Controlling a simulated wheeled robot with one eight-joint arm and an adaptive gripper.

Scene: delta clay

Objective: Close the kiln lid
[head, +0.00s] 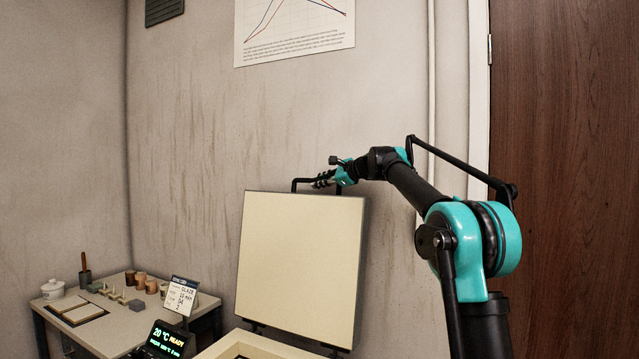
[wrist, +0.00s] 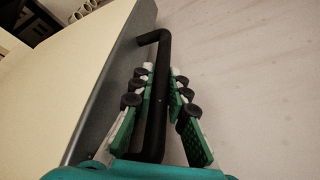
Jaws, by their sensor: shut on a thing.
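The kiln lid (head: 299,265) is a cream square panel standing open, nearly upright, in the head view. Its cream face and grey edge also show at the left of the wrist view (wrist: 70,70). A black bar handle (head: 300,181) runs along the lid's top edge, and in the wrist view the handle (wrist: 158,85) lies between my fingers. My gripper (head: 322,181) is at the top of the lid, shut on the handle; its green and black fingers (wrist: 160,92) sit on both sides of the bar. The kiln body (head: 250,347) shows only its rim at the bottom.
A side table (head: 75,335) at the left holds cups, a lidded jar and a book. The kiln's display (head: 168,340) reads 20 °C READY, below a glaze card (head: 181,296). The wall stands close behind the lid; a wooden door (head: 565,150) is at the right.

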